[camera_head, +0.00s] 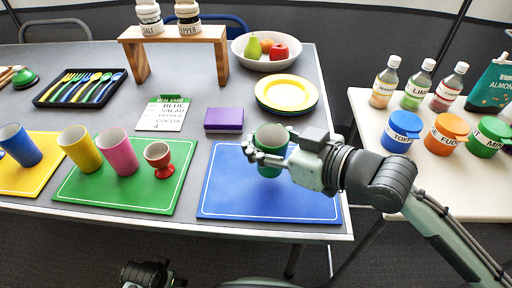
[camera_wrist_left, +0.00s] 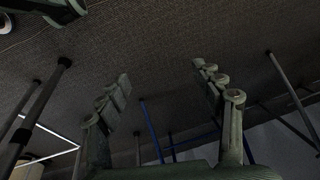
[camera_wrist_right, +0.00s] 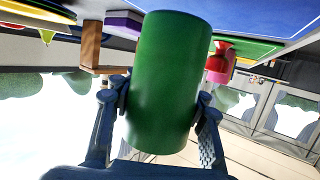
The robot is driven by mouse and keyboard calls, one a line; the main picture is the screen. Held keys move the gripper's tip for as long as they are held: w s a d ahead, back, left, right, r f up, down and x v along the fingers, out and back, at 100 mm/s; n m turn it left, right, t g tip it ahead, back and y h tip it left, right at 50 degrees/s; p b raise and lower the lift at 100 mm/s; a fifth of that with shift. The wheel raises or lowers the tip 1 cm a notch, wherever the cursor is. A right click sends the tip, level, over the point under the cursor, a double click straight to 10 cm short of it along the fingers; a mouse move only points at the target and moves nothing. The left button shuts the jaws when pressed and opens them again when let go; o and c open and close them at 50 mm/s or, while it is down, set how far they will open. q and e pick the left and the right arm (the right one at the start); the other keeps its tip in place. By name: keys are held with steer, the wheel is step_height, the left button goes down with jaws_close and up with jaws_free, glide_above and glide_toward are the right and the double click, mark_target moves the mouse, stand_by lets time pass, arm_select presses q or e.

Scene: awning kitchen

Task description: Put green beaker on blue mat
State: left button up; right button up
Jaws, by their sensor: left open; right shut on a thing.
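The green beaker (camera_head: 271,137) is held by my right gripper (camera_head: 262,158), over the upper part of the blue mat (camera_head: 240,200) in the head view. In the right wrist view the beaker (camera_wrist_right: 165,80) stands between the two fingers, which press on its sides. The head view does not clearly show whether its base touches the mat. The rest of the blue mat is bare. My left gripper (camera_wrist_left: 165,100) is open and empty, with floor and table legs behind it in the left wrist view.
A green mat (camera_head: 90,190) left of the blue one holds a yellow cup (camera_head: 80,148), a pink cup (camera_head: 118,152) and a red egg cup (camera_head: 159,160). A purple box (camera_head: 224,119) and yellow plates (camera_head: 286,92) lie behind. A side table (camera_head: 440,190) with bottles and jars stands right.

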steer(key=shift+f, duration=1.4)
steer(key=o, duration=1)
steer(key=shift+o, duration=1.4)
arm_select(q)
steer(key=shift+w+r, duration=0.15)
steer(key=shift+r, duration=0.4)
steer(key=shift+w, duration=0.1)
